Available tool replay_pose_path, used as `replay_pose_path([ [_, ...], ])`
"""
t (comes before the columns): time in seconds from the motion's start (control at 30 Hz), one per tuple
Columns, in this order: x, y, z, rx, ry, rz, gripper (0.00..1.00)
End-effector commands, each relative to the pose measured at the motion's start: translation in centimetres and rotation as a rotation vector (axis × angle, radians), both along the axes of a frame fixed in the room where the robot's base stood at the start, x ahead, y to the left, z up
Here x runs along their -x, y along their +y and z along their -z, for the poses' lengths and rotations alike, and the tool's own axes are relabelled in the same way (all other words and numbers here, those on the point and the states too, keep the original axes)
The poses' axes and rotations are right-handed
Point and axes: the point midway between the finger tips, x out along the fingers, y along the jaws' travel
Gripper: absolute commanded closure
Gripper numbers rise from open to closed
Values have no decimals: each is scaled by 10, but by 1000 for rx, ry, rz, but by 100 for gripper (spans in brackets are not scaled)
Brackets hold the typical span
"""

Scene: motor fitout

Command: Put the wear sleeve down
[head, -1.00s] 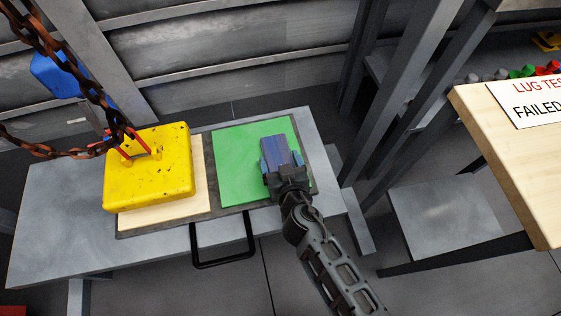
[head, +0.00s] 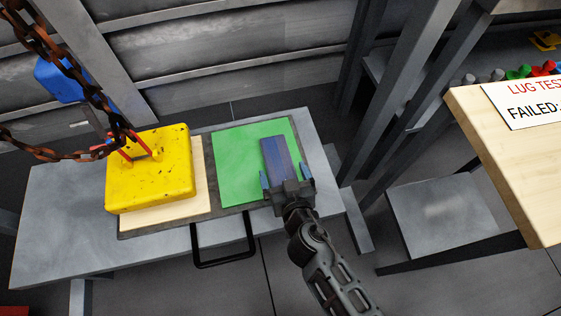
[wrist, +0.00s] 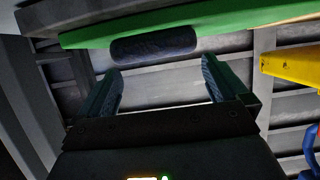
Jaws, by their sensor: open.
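The wear sleeve (head: 279,157) is a dark blue-purple piece lying on the right part of the green pad (head: 237,160) in the head view. In the wrist view its dark rounded side (wrist: 154,45) lies against the green pad (wrist: 225,20), just beyond my fingertips. My gripper (head: 286,177) is open at the sleeve's near end, one blue finger on each side in the head view. In the wrist view the gripper (wrist: 162,66) has an empty gap between its fingers. The sleeve's underside is hidden.
A yellow block (head: 150,178) with chains sits on a wooden board (head: 195,205) left of the green pad. A wooden bench (head: 520,180) with a sign stands right.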

Motion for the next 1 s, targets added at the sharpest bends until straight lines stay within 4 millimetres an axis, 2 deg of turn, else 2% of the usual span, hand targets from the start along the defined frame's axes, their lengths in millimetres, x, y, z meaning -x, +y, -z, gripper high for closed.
replay_pose_path([
  [0.1,24,-7,-10,-1,1,0,0],
  [0.33,53,-16,-23,0,1,1,0],
  [0.5,62,-18,-27,-1,0,1,0],
  [0.8,65,-20,-27,0,2,1,0],
  [0.87,71,-25,-27,-3,6,3,0],
  [1.0,107,-52,-30,-18,28,15,0],
])
